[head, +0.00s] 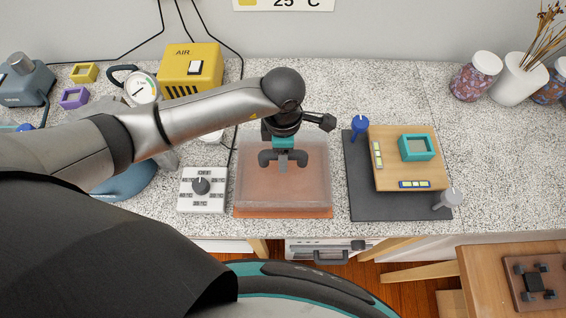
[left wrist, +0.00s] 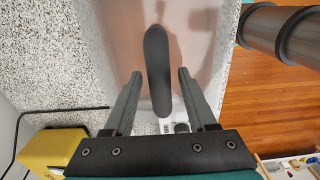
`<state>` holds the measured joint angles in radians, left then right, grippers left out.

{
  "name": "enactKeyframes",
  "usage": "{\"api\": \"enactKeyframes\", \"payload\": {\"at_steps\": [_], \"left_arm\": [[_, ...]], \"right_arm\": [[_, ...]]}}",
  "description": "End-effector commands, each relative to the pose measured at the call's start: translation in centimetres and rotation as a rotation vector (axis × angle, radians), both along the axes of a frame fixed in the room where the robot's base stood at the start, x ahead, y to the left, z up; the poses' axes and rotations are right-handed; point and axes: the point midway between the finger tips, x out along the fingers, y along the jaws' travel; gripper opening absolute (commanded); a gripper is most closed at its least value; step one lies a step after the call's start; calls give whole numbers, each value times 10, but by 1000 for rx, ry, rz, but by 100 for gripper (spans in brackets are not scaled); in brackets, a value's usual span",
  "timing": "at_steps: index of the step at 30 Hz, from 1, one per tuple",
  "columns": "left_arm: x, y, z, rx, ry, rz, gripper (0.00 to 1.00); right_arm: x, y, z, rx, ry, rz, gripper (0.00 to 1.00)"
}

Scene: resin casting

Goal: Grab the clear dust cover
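The clear dust cover (head: 255,188) is a see-through box on an orange-brown base (head: 283,213) on the counter. A dark bar handle (head: 299,158) stands on its top. My left gripper (head: 283,166) is directly above the cover, at the handle. In the left wrist view, the open fingers of the gripper (left wrist: 160,73) lie on either side of the handle (left wrist: 156,50), with a visible gap on both sides. The cover's pale, see-through top (left wrist: 115,35) shows behind them. My right gripper is not in view.
A white dial box (head: 202,202) stands left of the cover. A dark mat (head: 365,195) with a wooden board (head: 388,160) and a teal frame (head: 417,147) lies to the right. A yellow air unit (head: 192,68) and a gauge (head: 142,88) are behind left.

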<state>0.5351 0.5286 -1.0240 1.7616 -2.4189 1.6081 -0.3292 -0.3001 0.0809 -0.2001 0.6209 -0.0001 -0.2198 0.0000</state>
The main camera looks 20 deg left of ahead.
Motion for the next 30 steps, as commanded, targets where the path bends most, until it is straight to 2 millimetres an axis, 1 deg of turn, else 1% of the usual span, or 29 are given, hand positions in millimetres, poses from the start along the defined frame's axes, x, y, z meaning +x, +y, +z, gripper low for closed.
{"api": "enactKeyframes", "payload": {"at_steps": [1,12,14,15,30], "left_arm": [[0,0,0,0,0,0,50],[0,0,1,0,0,0,8],[0,0,1,0,0,1,2],[0,0,1,0,0,1,0],[0,0,1,0,-1,1,0]], "right_arm": [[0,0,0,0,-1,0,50],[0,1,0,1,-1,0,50],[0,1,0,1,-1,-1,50],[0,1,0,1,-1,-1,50],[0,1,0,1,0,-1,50]]}}
